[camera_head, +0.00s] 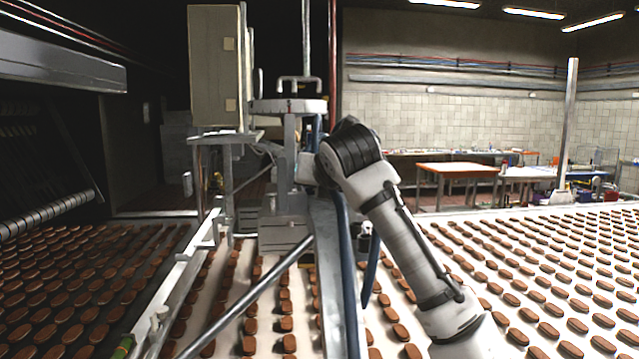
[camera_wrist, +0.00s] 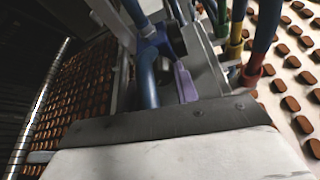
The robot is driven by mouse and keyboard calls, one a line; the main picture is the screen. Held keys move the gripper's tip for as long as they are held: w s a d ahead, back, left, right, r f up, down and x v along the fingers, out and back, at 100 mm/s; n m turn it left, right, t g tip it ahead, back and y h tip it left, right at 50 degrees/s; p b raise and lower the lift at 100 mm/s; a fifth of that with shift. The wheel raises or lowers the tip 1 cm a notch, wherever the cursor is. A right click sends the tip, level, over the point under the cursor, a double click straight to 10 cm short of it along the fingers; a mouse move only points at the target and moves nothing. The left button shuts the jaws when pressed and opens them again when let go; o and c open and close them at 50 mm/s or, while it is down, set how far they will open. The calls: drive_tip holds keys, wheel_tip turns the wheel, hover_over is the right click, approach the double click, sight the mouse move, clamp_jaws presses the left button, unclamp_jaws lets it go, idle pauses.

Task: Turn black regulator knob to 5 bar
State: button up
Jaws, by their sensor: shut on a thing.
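My gripper (camera_wrist: 165,122) shows its pale body and dark front edge across the bottom of the wrist view. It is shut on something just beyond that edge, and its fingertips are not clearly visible. A dark round part (camera_wrist: 177,40), which looks like the black regulator knob, sits ahead among blue tubing and a lavender piece. I cannot make out a scale or pressure reading. In the head view my arm reaches up from the lower right to the machine column (camera_head: 290,150). The gripper and knob cannot be made out there.
Blue (camera_wrist: 265,30), red (camera_wrist: 251,74) and yellow (camera_wrist: 235,35) hoses or fittings stand close on the right in the wrist view. Conveyors with rows of brown biscuits (camera_head: 540,290) run on both sides. A grey cabinet (camera_head: 214,70) and slanted metal bars (camera_head: 250,295) stand left of my arm.

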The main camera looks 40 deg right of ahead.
drive_tip(key=shift+d+m+t+y+p, duration=0.1)
drive_tip(key=shift+m+t+y+p, duration=0.4)
drive_tip(key=shift+m, duration=0.6)
drive_tip(key=shift+c, duration=0.2)
drive_tip(key=o, duration=1)
drive_tip(key=shift+c, duration=0.2)
drive_tip(key=shift+s, duration=0.1)
drive_tip(key=b+v, duration=0.4)
drive_tip(key=v, duration=0.9)
drive_tip(key=shift+s+r+b, duration=0.25)
drive_tip(key=shift+s+b, duration=0.05)
drive_tip(key=shift+b, duration=0.1)
